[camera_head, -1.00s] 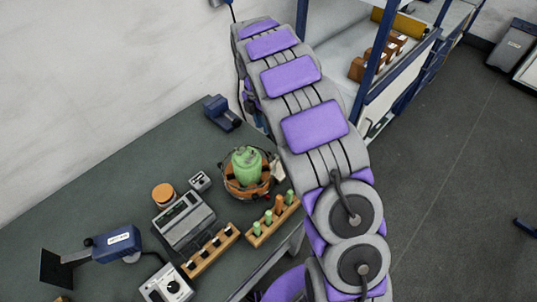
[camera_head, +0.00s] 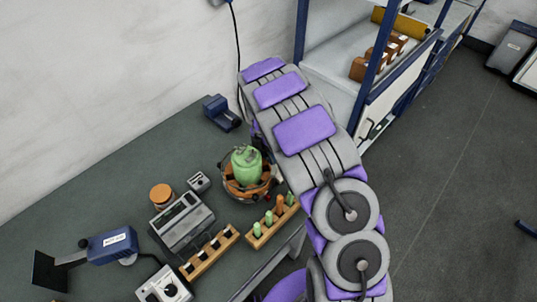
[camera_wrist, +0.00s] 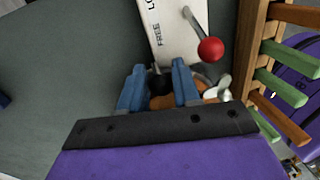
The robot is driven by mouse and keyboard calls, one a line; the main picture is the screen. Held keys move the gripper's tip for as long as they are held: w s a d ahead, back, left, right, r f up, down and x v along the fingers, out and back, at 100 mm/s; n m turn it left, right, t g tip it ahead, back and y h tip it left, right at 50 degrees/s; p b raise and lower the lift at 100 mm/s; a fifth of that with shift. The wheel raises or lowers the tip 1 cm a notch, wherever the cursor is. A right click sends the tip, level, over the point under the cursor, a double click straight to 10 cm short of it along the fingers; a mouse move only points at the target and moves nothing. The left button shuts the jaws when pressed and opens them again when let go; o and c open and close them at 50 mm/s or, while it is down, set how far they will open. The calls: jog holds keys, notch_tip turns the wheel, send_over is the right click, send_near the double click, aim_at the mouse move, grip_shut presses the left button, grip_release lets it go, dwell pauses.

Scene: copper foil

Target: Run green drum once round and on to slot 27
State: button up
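The green drum (camera_head: 246,165) stands upright in a round orange-brown holder (camera_head: 227,187) on the dark bench in the head view. In the wrist view my gripper's two blue fingers (camera_wrist: 160,74) point away from the camera, a small gap between them. A dark knob (camera_wrist: 161,84) shows in that gap, with an orange-brown part (camera_wrist: 163,102) just below it; I cannot tell whether the fingers press on the knob. In the head view my own arm hides the gripper. No number 27 is readable in either view.
A pale box (camera_wrist: 172,35) marked "FREE", with a red ball lever (camera_wrist: 210,49), lies just beyond the fingers. A wooden rack (camera_wrist: 247,60) with green and orange pegs borders the right. In the head view a peg rack (camera_head: 262,238) and a grey device (camera_head: 183,222) stand near the drum.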

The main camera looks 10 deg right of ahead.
grip_shut()
dwell(0.3)
jog(key=shift+s+d+r+m+p, duration=0.1)
jog(key=shift+s+r+m+p, duration=0.05)
jog(key=shift+s+m+p, duration=0.2)
jog(key=shift+s+d+m+p, duration=0.2)
jog(key=shift+s+m+p, duration=0.1)
jog(key=shift+m, duration=0.15)
grip_release()
